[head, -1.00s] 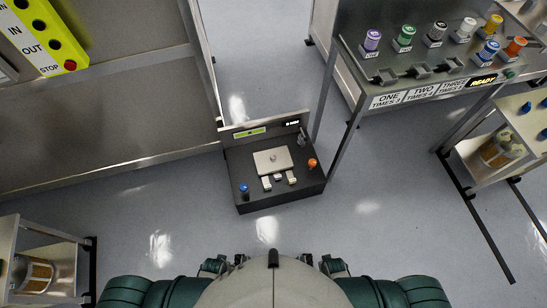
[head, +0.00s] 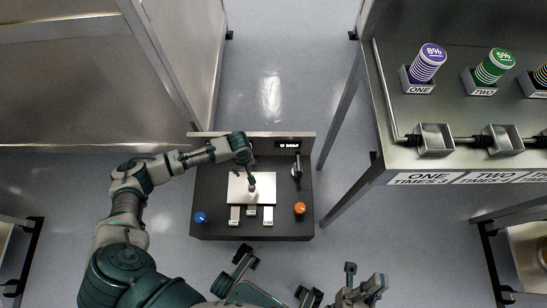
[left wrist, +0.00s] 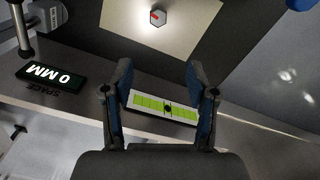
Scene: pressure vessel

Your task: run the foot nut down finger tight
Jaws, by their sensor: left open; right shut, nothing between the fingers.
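The foot nut is a small grey hex piece (left wrist: 158,18) with a red mark on top, on the pale square plate (left wrist: 110,22) in the left wrist view. The plate (head: 238,192) sits on a dark box (head: 212,178) in the head view. My left gripper (head: 251,180) reaches over the back of the box, close above the nut, which it largely hides there. In the left wrist view its two fingers (left wrist: 159,70) are apart with nothing held, and the nut is beyond the tips. My right gripper (head: 350,272) is low at the bottom of the head view, shut and empty.
A green-celled level strip (left wrist: 163,107) and a "0 MM" display (left wrist: 50,77) are on the box's back panel. A blue knob (head: 201,217), an orange knob (head: 299,208) and a post (head: 296,165) stand on the box. A metal bench (head: 455,105) with labelled canisters is at right.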

